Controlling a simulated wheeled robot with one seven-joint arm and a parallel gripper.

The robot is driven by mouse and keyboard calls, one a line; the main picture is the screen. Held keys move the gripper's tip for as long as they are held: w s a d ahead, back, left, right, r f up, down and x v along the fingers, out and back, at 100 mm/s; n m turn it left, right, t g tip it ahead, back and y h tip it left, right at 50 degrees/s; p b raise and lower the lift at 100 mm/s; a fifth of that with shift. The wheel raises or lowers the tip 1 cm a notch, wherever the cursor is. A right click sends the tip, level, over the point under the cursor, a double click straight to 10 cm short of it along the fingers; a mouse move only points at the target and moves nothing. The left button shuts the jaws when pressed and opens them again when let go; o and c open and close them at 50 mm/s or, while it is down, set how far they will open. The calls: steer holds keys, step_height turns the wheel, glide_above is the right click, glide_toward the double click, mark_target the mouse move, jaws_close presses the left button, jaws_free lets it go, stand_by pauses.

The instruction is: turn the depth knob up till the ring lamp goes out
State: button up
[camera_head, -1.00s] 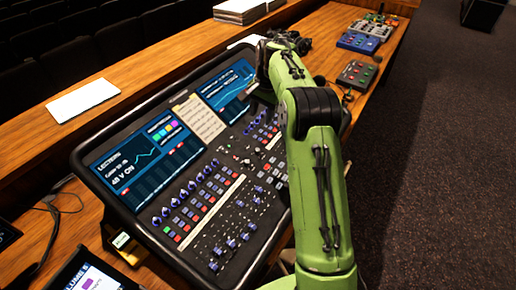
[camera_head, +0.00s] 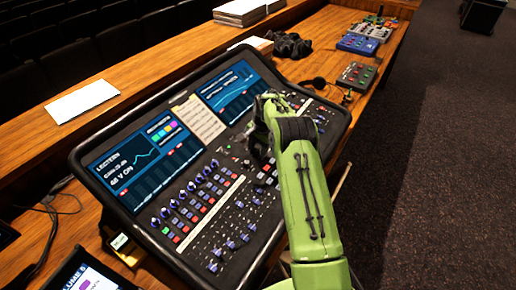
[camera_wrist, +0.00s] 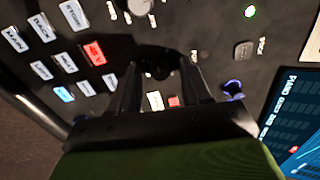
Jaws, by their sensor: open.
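My gripper (camera_head: 256,152) hangs over the middle of the mixing desk (camera_head: 78,172), near the inner edge of the right screen. In the wrist view my gripper (camera_wrist: 158,72) is open, with its dark fingers apart. A dark round knob (camera_wrist: 156,58) shows between the fingertips; I cannot tell whether they touch it. Its label is not readable, so I cannot confirm that it is the depth knob.
Lit red (camera_wrist: 95,53) and blue (camera_wrist: 63,94) buttons lie left of the fingers. A blue-ringed knob (camera_wrist: 233,88) is close on the right. A paper note (camera_head: 199,120) lies between the desk's screens. Pedal boxes (camera_head: 357,75) stand farther along the wooden counter.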

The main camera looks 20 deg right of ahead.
steer(key=shift+c, duration=0.3)
jaws_close()
steer(key=m+b, duration=0.1)
steer(key=m, duration=0.4)
steer(key=shift+m, duration=0.4)
steer(key=m+b, duration=0.1)
steer(key=m, duration=0.4)
steer(key=shift+m, duration=0.3)
stand_by(0.4)
steer(key=shift+o, duration=0.3)
jaws_free()
